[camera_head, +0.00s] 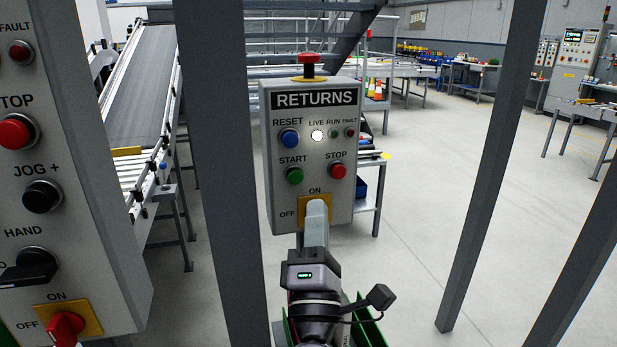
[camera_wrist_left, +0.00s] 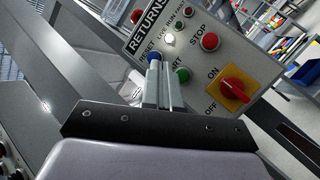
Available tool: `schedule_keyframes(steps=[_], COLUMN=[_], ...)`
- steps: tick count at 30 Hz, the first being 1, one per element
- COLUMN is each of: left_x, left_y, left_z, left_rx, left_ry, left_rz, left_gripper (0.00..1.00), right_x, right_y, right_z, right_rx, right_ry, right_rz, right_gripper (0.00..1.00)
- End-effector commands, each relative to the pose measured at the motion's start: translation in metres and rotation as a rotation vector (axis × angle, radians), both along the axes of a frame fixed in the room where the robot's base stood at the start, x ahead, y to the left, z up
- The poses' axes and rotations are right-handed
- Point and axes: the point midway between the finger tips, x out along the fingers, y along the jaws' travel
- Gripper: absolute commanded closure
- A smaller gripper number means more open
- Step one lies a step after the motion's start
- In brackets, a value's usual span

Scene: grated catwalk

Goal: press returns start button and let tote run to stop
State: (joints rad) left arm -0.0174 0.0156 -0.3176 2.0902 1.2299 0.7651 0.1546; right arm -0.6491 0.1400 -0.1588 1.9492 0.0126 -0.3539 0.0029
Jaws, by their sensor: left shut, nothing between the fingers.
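The grey RETURNS control box (camera_head: 349,163) stands in the middle of the head view. Its green START button (camera_head: 294,176) is at lower left, below the blue RESET button (camera_head: 289,139) and left of the red STOP button (camera_head: 338,170). The LIVE lamp (camera_head: 317,136) glows white; the RUN lamp (camera_head: 334,134) looks dark. My left gripper (camera_head: 316,207) is shut and empty, in front of the yellow ON/OFF plate, hiding its switch. In the left wrist view the fingertips (camera_wrist_left: 155,66) overlap the blue button, with START (camera_wrist_left: 182,75) just beside them. No tote is visible. My right gripper is out of view.
A red mushroom button (camera_head: 310,60) tops the box. Another control box (camera_head: 90,190) with a red switch stands close at left. Grey posts (camera_head: 222,170) flank the RETURNS box. A conveyor (camera_head: 145,70) slopes down at upper left. Open floor lies to the right.

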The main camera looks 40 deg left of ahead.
Motion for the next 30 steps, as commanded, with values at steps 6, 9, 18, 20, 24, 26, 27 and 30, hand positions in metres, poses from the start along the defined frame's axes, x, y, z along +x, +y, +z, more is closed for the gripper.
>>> schedule_keyframes(steps=[6, 9, 18, 20, 24, 26, 27, 30], left_x=[0.000, 0.002, 0.023, 0.029, 0.041, 0.046, 0.048, 0.053], left_y=[0.000, 0.001, 0.026, 0.033, 0.048, 0.052, 0.056, 0.061], left_z=[0.000, 0.000, 0.001, 0.000, 0.000, 0.000, 0.000, 0.000], left_rx=[0.002, 0.003, 0.008, 0.007, 0.007, 0.007, 0.006, 0.005], left_ry=[0.001, 0.001, 0.000, 0.000, 0.001, 0.001, 0.001, 0.001], left_rz=[-0.001, -0.001, 0.001, 0.002, 0.000, 0.000, 0.001, -0.001], left_gripper=[1.00, 1.00, 1.00, 1.00, 1.00, 1.00, 1.00, 1.00], right_x=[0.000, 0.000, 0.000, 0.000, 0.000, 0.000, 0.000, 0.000], right_y=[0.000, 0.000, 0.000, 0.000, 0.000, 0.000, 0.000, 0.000], right_z=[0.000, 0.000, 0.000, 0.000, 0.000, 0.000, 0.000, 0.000], right_rx=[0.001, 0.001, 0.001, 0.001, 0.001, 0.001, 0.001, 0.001], right_ry=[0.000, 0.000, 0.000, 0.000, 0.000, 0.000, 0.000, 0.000], right_rz=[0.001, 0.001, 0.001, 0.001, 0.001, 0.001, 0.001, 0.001], right_gripper=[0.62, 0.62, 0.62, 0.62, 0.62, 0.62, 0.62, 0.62])
